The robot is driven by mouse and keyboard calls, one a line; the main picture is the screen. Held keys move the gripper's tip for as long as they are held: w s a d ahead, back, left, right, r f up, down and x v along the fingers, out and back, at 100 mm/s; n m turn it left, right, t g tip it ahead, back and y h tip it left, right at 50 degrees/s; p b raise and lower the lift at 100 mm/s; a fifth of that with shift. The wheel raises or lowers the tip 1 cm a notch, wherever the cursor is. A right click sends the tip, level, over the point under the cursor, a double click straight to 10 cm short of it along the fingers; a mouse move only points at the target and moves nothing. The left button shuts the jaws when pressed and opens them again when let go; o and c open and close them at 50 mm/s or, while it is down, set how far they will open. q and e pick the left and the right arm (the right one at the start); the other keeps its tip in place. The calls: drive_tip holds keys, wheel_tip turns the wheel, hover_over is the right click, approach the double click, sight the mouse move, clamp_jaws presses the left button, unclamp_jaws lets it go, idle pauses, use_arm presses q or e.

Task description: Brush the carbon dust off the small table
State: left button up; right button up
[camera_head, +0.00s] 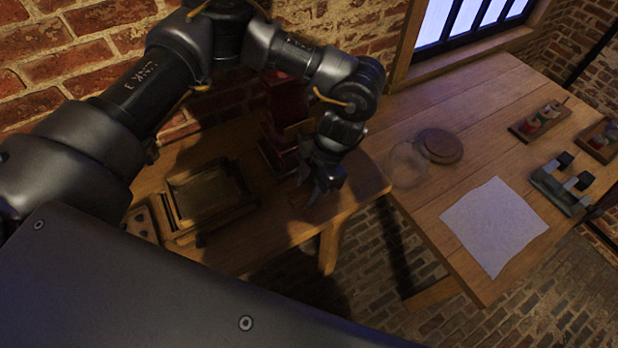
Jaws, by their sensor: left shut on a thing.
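The small wooden table (355,196) stands against the brick wall, left of a larger table. My left gripper (318,184) points down low over its right end, shut on a small dark thing. The dim light and the fingers hide most of that thing, so I cannot tell its shape or whether it touches the wood. A dark patch lies on the wood under the fingers; I cannot tell dust from shadow there. My right gripper is out of view.
A dark red stand (284,108) rises right behind my gripper. A dark framed tray (208,192) fills the table's left part. The larger table (440,200) holds a white sheet (495,224), a round wooden lid (440,146), a glass jar (407,165) and small racks.

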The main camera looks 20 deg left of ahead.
use_arm(q)
drive_tip(key=shift+r+p, duration=0.55)
drive_tip(key=shift+r, duration=0.55)
